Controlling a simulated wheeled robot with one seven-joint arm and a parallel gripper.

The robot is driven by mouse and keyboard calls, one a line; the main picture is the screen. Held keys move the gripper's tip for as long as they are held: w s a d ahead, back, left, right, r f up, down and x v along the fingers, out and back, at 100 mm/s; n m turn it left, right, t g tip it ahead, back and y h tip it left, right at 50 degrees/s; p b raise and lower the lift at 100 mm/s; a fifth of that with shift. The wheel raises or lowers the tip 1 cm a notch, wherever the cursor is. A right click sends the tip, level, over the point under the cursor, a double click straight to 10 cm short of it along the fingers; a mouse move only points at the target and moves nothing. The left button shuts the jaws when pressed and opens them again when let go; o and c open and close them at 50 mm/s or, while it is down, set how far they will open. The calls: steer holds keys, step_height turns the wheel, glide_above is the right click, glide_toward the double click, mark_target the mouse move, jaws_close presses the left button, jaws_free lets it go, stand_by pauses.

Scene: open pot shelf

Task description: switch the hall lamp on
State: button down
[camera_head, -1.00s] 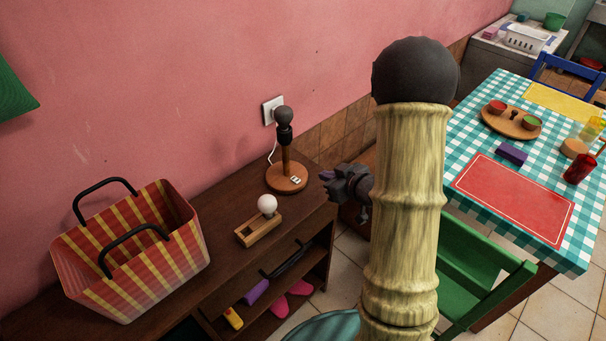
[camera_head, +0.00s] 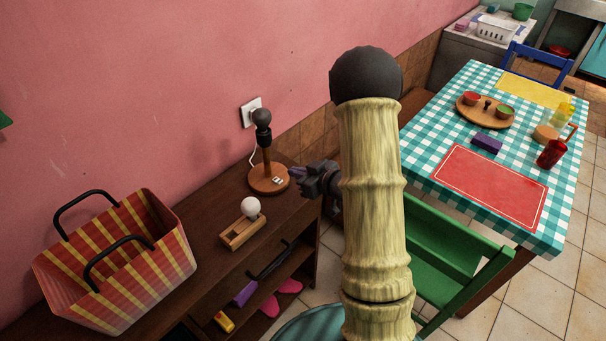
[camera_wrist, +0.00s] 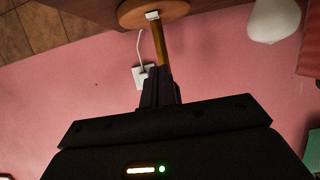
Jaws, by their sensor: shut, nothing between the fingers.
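The hall lamp (camera_head: 267,158) stands upright on the dark wooden shelf. It has a round wooden base, a wooden stem and a dark, unlit round top. A small white switch (camera_head: 277,181) sits on its base. In the wrist view the lamp base (camera_wrist: 135,14) and switch (camera_wrist: 152,15) are at the top, with the stem (camera_wrist: 160,45) running down behind my fingers. My gripper (camera_head: 296,172) is shut and empty, just right of the lamp base. It points at the lamp in the wrist view (camera_wrist: 158,72). I cannot tell whether it touches the lamp.
A white bulb (camera_head: 250,207) sits in a wooden holder (camera_head: 242,234) in front of the lamp. A striped basket (camera_head: 120,265) stands at left. The lamp's cord runs to a wall socket (camera_head: 251,112). A green chair (camera_head: 455,255) and checked table (camera_head: 420,150) are at right.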

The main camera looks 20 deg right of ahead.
glide_above(278, 180)
steer(key=s+d, duration=0.1)
steer(key=s, duration=0.1)
step_height(278, 180, down, 2)
steer(key=shift+f+p, duration=0.1)
steer(key=shift+p, duration=0.3)
steer(key=shift+s+d+f, duration=0.1)
steer(key=shift+f, duration=0.5)
steer(key=shift+s+d+f, duration=0.1)
steer(key=shift+f, duration=1.25)
steer(key=shift+f, duration=0.1)
